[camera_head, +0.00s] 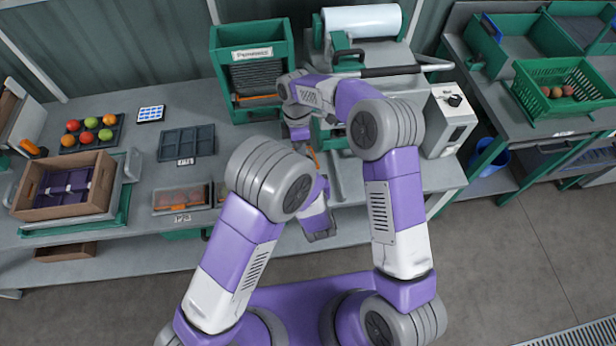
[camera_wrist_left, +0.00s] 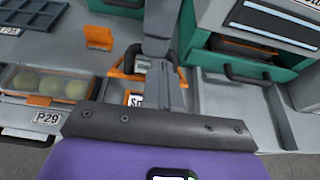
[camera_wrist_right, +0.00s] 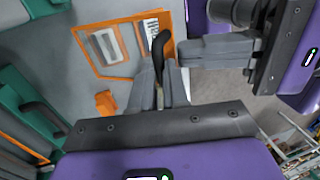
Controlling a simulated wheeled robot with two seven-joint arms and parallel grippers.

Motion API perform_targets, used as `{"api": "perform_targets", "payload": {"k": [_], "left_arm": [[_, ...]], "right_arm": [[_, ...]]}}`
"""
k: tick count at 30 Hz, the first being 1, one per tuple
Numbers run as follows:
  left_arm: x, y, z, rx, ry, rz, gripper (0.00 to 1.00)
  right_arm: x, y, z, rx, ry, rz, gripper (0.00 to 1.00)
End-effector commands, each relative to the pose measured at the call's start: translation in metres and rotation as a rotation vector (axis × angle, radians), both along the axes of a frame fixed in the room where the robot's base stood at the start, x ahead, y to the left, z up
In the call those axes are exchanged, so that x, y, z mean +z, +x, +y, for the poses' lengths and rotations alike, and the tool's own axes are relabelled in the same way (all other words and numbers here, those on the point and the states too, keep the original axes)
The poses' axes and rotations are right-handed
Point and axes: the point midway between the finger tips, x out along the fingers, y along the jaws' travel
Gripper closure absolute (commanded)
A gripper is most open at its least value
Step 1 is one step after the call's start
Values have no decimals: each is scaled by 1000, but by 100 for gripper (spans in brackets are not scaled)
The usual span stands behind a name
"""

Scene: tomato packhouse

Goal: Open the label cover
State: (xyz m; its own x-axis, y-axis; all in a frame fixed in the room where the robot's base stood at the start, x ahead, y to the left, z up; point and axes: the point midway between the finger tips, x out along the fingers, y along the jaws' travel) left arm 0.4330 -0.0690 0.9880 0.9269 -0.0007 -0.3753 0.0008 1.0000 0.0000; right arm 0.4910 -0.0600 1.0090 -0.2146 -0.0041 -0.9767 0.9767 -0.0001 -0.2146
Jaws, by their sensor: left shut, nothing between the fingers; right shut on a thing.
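The label cover appears to be the orange-edged panel (camera_wrist_right: 120,45) with windows in the right wrist view. Its orange edge and part of a printed label (camera_wrist_left: 136,98) show beside the fingers in the left wrist view. A black handle (camera_wrist_right: 160,42) rises from it. My right gripper (camera_wrist_right: 160,82) is shut on the black handle. My left gripper (camera_wrist_left: 162,75) is shut and empty, close beside the panel. In the right wrist view its fingers (camera_wrist_right: 190,50) come in from the right, near the handle. My arms hide most of this spot in the head view.
A green drawer unit (camera_wrist_left: 245,60) with a black handle stands close right in the left wrist view. A tomato container (camera_wrist_left: 50,85) marked P29 lies left. An orange block (camera_wrist_left: 100,37) stands behind.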

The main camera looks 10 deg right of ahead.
Motion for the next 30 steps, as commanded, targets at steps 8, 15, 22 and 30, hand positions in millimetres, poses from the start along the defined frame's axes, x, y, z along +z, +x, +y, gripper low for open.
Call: {"api": "perform_targets", "payload": {"k": [8,15,22,30], "left_arm": [[1,3,0,2,-2,-1,100],[13,17,1,4,-1,-5,100],[13,18,1,7,-3,-9,100],[12,19,2,8,-1,-6,100]], "right_arm": [[-7,10,-5,-8,-3,-36,100],[-8,10,-5,-7,-4,-34,100],[-8,8,-5,-6,-4,-30,73],[-8,4,-2,-3,-2,-17,60]]}}
